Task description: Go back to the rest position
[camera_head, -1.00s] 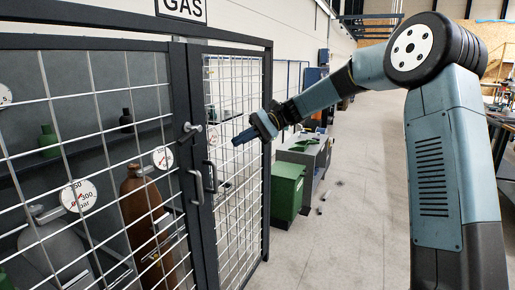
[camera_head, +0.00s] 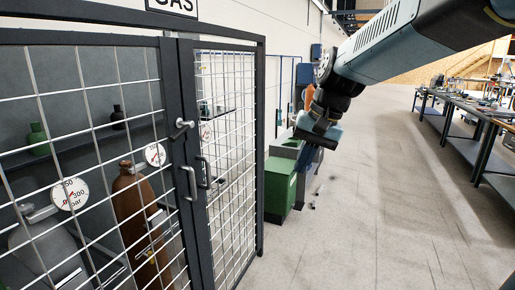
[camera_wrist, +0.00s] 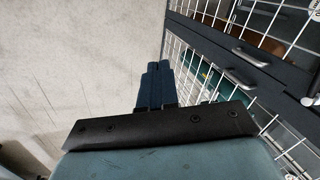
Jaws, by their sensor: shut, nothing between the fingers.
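My gripper (camera_head: 318,141) hangs from my arm in the upper right of the head view, in the open space right of the gas cage. Its fingers are hard to make out there. In the wrist view the two blue fingers of my gripper (camera_wrist: 156,84) lie together, shut and empty. The gas cage (camera_head: 180,150) has dark frames and white wire mesh. Its doors look closed, with metal handles (camera_head: 190,183) near the middle. The mesh (camera_wrist: 205,75) also shows at the right of the wrist view, apart from the fingers.
Behind the mesh stand a brown bottle (camera_head: 140,215), a grey bottle (camera_head: 42,250) and round gauges (camera_head: 70,194). A green cabinet (camera_head: 280,186) stands beyond the cage. Workbenches (camera_head: 470,125) line the right side.

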